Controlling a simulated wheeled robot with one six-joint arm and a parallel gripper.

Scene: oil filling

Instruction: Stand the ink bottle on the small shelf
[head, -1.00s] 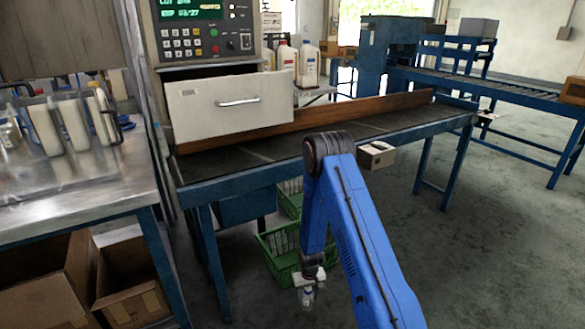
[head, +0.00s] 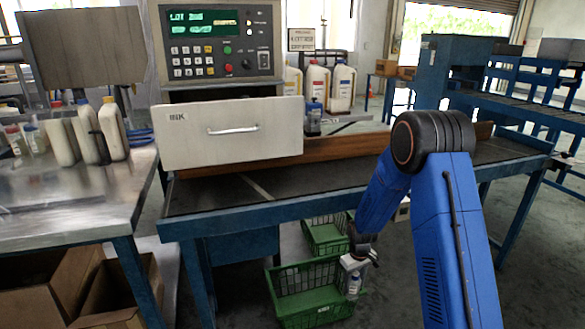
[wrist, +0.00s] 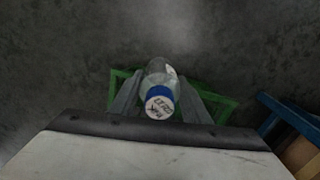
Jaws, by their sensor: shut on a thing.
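My gripper (head: 356,266) hangs low in front of the conveyor in the head view, pointing down. It is shut on a small clear bottle with a blue cap (head: 354,286). In the wrist view the bottle (wrist: 159,88) sits between the two fingers (wrist: 160,98), its white-topped cap with dark lettering facing the camera. A flat grey ledge (head: 345,128) shows behind the conveyor; I cannot tell if it is the small shelf. A dark blue bottle (head: 313,120) stands beside it.
Green crates (head: 308,298) lie on the floor below and behind the held bottle. The conveyor (head: 300,202) and its wooden rail (head: 340,147) stand between my gripper and the ledge. An open drawer (head: 225,133) juts out at left. A steel table (head: 75,205) stands further left.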

